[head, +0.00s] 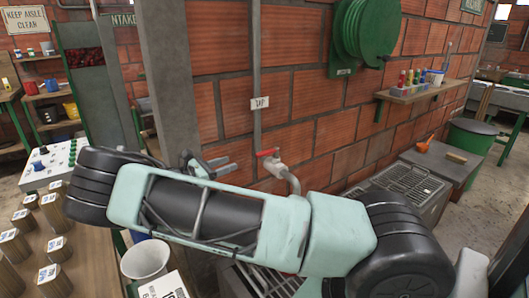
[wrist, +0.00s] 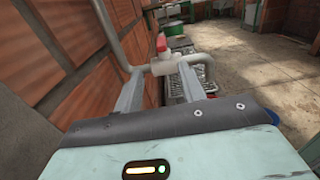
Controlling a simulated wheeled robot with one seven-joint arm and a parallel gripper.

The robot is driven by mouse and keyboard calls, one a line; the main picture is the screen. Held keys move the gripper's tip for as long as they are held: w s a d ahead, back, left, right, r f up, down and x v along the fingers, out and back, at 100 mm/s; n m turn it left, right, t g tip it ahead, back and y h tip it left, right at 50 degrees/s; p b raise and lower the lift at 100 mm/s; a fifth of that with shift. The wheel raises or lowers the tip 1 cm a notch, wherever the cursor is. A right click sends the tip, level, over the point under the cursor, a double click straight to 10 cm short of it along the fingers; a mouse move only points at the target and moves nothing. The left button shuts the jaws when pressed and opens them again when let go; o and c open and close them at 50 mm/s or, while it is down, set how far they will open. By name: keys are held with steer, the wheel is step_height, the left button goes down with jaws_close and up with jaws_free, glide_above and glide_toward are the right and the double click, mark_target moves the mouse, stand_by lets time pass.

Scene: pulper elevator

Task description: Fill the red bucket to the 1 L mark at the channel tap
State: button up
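The channel tap (head: 277,167) sticks out from the brick wall, with a red lever (head: 267,152) on top and a bent spout. In the wrist view the tap (wrist: 168,66) lies ahead, seen between my finger ends. My gripper (head: 226,164) is open and empty, pointing toward the tap; its two fingers stand apart in the wrist view (wrist: 161,76). A small red bucket-like vessel (head: 30,88) stands on the far left shelf; I cannot tell whether it is the task's bucket. My arm hides the area below the tap, so no bucket or water level there can be made out.
A white bucket (head: 146,261) stands by the wooden table (head: 95,255) with several wood-coloured blocks at left. A concrete pillar (head: 173,70) rises close beside my gripper. A metal grate (head: 408,182) lies along the wall. A shelf (head: 425,91) holds small containers.

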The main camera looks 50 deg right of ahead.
mark_target(268, 150)
steer(key=p+x, duration=0.3)
steer(key=x, duration=1.4)
steer(key=shift+s+f+p, duration=0.1)
steer(key=shift+p, duration=0.3)
steer(key=shift+c, duration=0.3)
steer(key=shift+a, duration=0.1)
jaws_close()
